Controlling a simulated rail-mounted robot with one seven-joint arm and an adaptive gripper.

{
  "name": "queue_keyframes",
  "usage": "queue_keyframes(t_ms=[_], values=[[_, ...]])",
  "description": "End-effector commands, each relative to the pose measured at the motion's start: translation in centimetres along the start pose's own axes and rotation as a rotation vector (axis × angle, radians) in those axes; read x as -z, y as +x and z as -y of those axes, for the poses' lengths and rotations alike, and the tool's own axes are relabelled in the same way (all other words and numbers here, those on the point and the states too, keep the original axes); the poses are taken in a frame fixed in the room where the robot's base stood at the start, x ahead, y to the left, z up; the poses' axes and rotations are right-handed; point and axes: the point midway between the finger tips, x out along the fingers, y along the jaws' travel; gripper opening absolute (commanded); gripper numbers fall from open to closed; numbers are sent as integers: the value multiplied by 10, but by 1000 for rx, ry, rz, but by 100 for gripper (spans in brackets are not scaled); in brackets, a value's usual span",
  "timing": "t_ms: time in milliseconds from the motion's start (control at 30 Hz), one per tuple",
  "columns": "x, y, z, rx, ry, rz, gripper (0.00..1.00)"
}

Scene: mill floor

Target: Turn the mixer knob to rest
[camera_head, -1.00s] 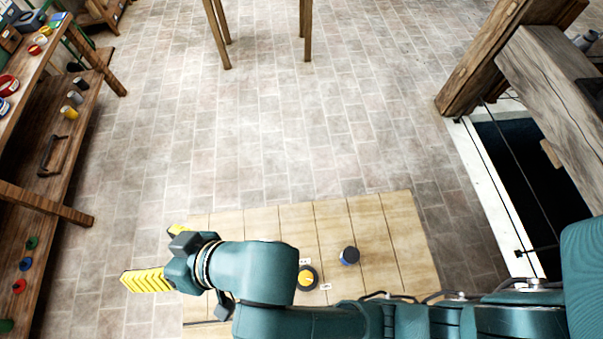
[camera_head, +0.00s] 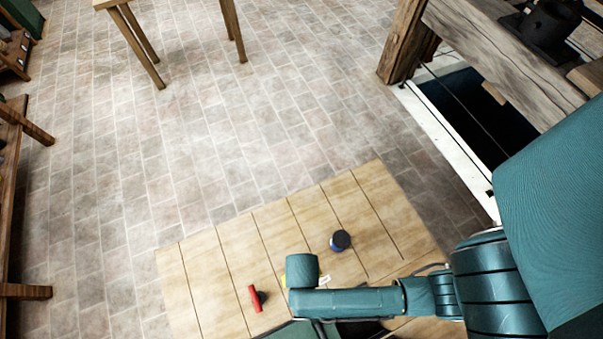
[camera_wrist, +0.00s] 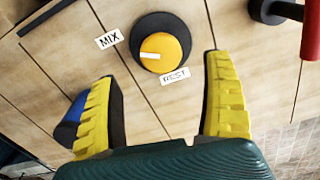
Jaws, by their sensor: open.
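The mixer knob (camera_wrist: 166,47) is a round yellow dial on a black ring, set in a wooden panel. Its white line points left in the wrist view. A MIX label (camera_wrist: 108,40) sits to the upper left of it and a REST label (camera_wrist: 175,76) just below right. My gripper (camera_wrist: 159,68) is open, with its two yellow fingers apart on either side of the knob's lower side, and holds nothing. I cannot tell whether they touch the panel. In the head view my arm hides the gripper and most of the knob.
A black and blue knob (camera_head: 340,241) stands on the panel (camera_head: 215,275); in the wrist view it is partly behind the left finger. A red-handled lever (camera_head: 255,298) is on the other side. Open brick floor (camera_head: 200,140) lies beyond. A wooden beam and dark pit are at right.

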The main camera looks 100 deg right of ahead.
Motion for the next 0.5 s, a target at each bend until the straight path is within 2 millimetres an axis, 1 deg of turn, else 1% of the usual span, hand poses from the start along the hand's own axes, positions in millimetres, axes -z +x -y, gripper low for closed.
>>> queue_keyframes(t_ms=[33, 100, 200, 300, 500], values=[[0, 14, 0, -3, 0, 1, 82], [0, 30, 0, -2, -1, 0, 82], [0, 46, 0, -1, -1, 0, 82], [0, 56, 0, 0, -1, 0, 82], [0, 60, 0, 2, -1, 0, 82]])
